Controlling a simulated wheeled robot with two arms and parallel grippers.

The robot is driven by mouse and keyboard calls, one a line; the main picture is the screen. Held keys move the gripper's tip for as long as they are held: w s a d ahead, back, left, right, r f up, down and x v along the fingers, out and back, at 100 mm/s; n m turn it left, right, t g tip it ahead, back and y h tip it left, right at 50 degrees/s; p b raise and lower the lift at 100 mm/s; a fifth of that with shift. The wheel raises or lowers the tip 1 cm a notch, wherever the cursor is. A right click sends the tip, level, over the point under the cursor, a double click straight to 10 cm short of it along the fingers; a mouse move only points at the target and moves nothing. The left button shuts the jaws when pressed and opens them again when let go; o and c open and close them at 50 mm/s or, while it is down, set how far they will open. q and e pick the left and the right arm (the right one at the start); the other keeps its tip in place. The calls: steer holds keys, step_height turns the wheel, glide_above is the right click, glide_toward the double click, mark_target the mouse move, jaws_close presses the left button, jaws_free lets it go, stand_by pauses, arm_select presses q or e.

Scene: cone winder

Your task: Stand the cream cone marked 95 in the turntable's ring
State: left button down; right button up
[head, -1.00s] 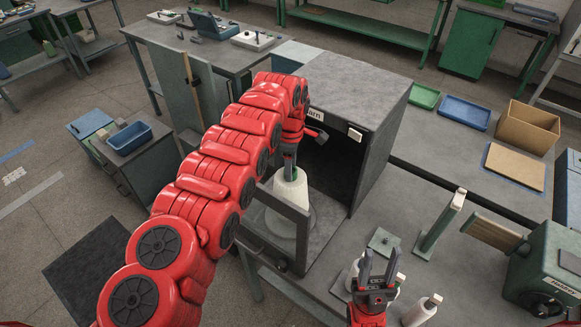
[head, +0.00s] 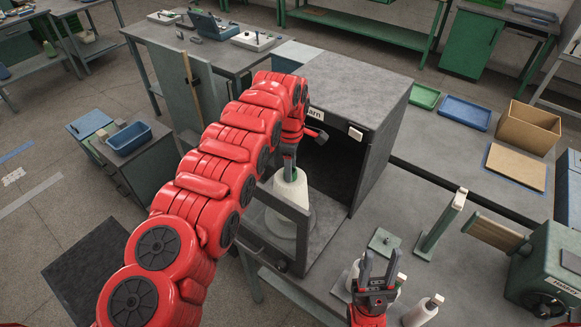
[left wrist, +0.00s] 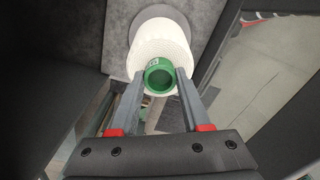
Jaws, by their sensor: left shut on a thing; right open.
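My left gripper (head: 290,172) is inside the open front of the grey box and shut on the cream cone (head: 291,196). In the left wrist view the gripper's fingers (left wrist: 160,82) close on the cone's green tube end (left wrist: 159,76), with the pale winding (left wrist: 160,42) beyond. A mark on the green rim is too small to read surely. The grey round turntable (head: 290,228) is partly hidden below the cone; its disc also shows behind the cone in the left wrist view (left wrist: 150,14). The ring and any contact with it are hidden. My right gripper (head: 379,268) is open and empty.
The grey box (head: 350,75) walls the cone in above and at the right; its open door frame (head: 268,245) stands at the front left. A green post (head: 440,222) and a green machine (head: 545,270) stand further right.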

arm_select(q)
steer(key=shift+f+b, duration=1.1)
steer(key=shift+f, duration=0.7)
steer(key=shift+c, duration=1.4)
jaws_free()
